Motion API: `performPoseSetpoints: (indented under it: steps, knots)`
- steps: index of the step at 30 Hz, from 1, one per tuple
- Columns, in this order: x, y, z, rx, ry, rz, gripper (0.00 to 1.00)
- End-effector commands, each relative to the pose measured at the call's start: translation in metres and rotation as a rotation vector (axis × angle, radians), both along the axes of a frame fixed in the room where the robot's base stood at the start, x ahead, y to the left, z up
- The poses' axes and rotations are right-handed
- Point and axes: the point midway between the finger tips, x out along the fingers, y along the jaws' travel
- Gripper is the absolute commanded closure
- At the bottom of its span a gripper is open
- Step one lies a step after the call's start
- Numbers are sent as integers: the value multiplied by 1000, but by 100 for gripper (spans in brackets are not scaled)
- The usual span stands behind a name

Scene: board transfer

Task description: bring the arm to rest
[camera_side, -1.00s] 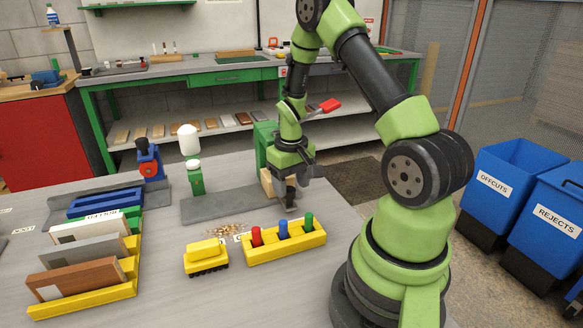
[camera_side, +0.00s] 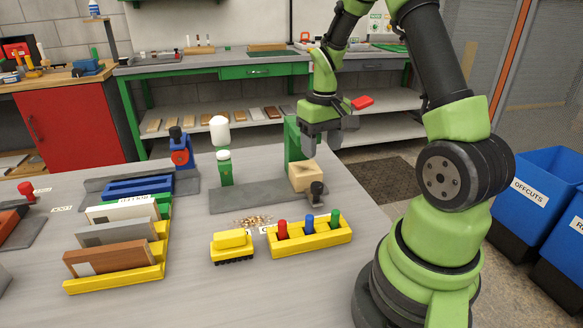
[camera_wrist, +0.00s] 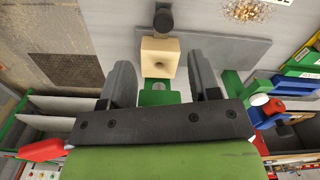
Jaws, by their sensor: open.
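My gripper (camera_side: 322,140) is up in the air in the side view, above a light wooden block (camera_side: 308,177) on a grey plate (camera_side: 247,197) at the table's back right. In the wrist view its two dark fingers (camera_wrist: 164,88) are spread wide with nothing between them. The wooden block (camera_wrist: 159,57) lies beyond the fingertips there, with a hole or hollow in its face. A green upright (camera_side: 291,143) stands behind the block, and a black knob (camera_side: 317,190) is at its front.
A yellow holder (camera_side: 311,238) with red, blue and green pegs and a yellow brush (camera_side: 232,246) stand in front. Shavings (camera_side: 253,221) lie near them. A yellow rack (camera_side: 118,277) of boards is at left. Blue bins (camera_side: 540,183) stand on the right. A green post (camera_side: 226,173) stands left.

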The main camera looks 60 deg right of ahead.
Motion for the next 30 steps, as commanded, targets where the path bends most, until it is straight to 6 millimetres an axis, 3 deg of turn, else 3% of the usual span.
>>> performPoseSetpoints:
  steps: [5, 10, 18, 24, 30]
  knots:
    - [6, 18, 26, -21, -52, 15, 44]
    - [5, 69, 82, -47, -191, 45, 44]
    - [-38, 153, 147, -1, -443, 105, 44]
    - [-78, 191, 163, 76, -583, 146, 44]
    - [-96, 203, 165, 120, -638, 163, 44]
